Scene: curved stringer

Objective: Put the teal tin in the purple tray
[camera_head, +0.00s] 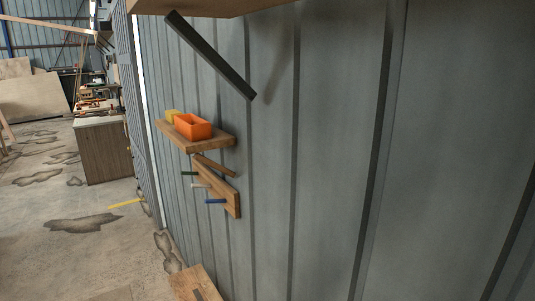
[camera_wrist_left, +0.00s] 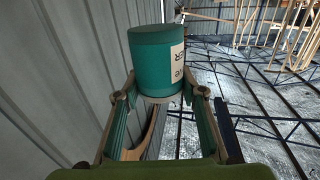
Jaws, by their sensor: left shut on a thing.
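In the left wrist view, the teal tin (camera_wrist_left: 152,62) has a pale label on its right side. My left gripper (camera_wrist_left: 159,94) is shut on it, with one finger on each side of its lower part. The tin looks upright in the picture and close to a grey ribbed wall. The head view shows neither the tin nor either gripper. The purple tray is not seen in either view.
In the head view, a small wooden shelf (camera_head: 215,144) on the ribbed wall (camera_head: 335,150) holds an orange bin (camera_head: 192,126) and a yellow item (camera_head: 171,115). A peg rack (camera_head: 229,199) hangs below. A larger wooden board (camera_head: 205,6) juts out above. A cabinet (camera_head: 108,155) stands left.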

